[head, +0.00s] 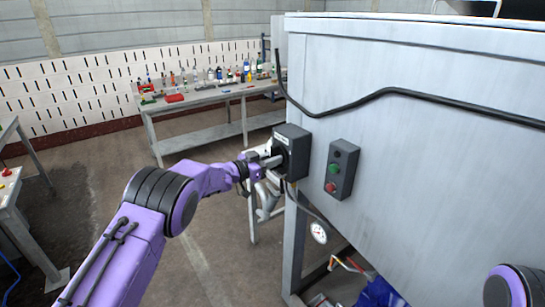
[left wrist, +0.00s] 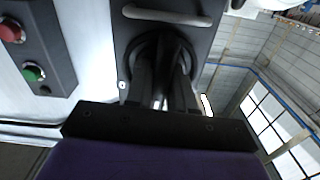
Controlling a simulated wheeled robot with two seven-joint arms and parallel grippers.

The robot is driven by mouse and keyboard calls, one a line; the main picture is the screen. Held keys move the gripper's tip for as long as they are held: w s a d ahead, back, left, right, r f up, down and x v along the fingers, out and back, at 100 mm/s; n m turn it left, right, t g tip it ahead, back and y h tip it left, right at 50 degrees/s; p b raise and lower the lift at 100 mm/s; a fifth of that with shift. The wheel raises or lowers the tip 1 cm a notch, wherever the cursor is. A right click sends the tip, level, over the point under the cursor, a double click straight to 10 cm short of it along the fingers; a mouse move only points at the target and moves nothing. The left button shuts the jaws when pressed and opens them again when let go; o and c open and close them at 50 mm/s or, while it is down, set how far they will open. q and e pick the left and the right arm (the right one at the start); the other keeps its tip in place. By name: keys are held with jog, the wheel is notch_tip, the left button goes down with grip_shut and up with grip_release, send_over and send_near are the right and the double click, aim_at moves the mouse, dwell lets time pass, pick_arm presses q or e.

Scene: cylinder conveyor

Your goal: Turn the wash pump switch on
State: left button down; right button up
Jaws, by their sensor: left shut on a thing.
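The wash pump switch is a dark box (head: 293,150) on the left edge of a large grey metal tank, with a round black knob on its face. My left gripper (head: 271,158) reaches it from the left and is shut on the knob. In the left wrist view, the two fingers (left wrist: 163,78) close around the middle of the round dark dial on the switch box (left wrist: 128,50). The fingers hide most of the knob, so I cannot tell its exact angle. Only a purple and black piece of my right arm shows at the bottom right; its gripper is out of view.
A button box (head: 341,169) with green and red buttons sits right of the switch on the tank (head: 430,130). A black cable (head: 400,92) runs above. A pressure gauge (head: 319,232) hangs below. A workbench (head: 205,98) with bottles stands behind.

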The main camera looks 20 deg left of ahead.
pick_arm(q)
jog(key=shift+r+n, duration=0.1)
jog(key=shift+n, duration=0.4)
jog(key=c, duration=1.1)
grip_release()
jog(key=shift+a, duration=0.1)
jog(key=shift+o, duration=0.2)
jog(key=shift+s+a, duration=0.1)
jog(key=shift+a, duration=0.05)
jog(key=b+v, duration=0.3)
jog(key=v, duration=0.7)
